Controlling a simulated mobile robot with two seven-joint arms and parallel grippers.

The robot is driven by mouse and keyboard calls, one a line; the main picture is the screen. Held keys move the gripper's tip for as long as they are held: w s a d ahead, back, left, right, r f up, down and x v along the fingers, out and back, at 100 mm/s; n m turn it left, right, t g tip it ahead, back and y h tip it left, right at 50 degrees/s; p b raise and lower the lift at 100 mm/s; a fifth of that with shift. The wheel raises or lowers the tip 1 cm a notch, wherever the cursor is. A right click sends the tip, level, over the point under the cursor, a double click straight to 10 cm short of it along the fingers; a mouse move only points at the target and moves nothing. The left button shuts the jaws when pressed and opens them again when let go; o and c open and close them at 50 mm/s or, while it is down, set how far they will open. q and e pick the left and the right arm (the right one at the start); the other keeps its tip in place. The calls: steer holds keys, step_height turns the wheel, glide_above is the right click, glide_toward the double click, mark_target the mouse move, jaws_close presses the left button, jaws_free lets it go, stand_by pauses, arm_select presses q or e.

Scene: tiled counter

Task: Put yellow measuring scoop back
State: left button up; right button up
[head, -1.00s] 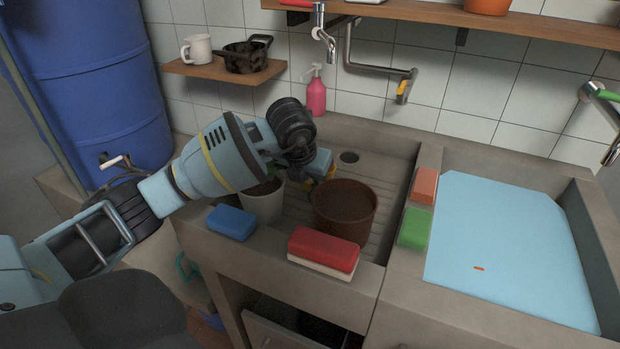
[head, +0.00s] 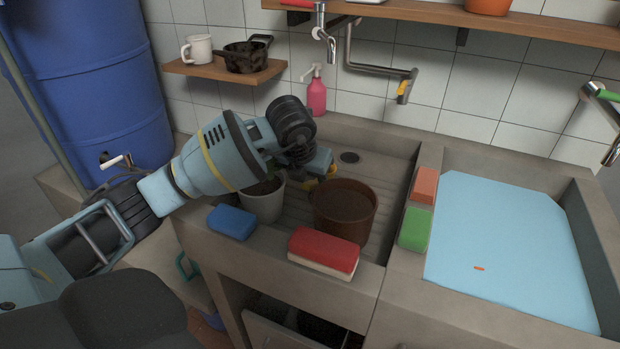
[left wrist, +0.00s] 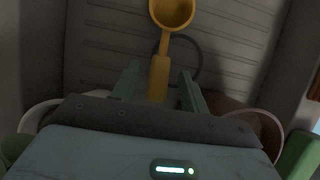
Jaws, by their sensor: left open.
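The yellow measuring scoop (left wrist: 159,75) lies in the left sink basin, its round cup pointing away from my left gripper. My left gripper (left wrist: 157,82) is open, with one green finger on each side of the scoop's handle and gaps visible between them. In the head view, my left gripper (head: 318,172) is low in the basin, behind the white pot and brown pot. Only small yellow bits of the scoop (head: 332,170) show there, the rest hidden by the gripper and the pots. My right gripper is not in view.
A white pot (head: 263,207) and a brown pot (head: 344,224) stand close in front of the gripper. Blue (head: 231,222) and red (head: 325,247) sponges lie on the front rim. Green (head: 415,229) and orange (head: 425,185) sponges lie on the divider. The tap (head: 325,35) hangs above.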

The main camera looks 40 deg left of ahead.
arm_select(q)
steer(key=p+v, duration=0.1)
steer(key=v, duration=1)
steer(key=shift+r, duration=0.25)
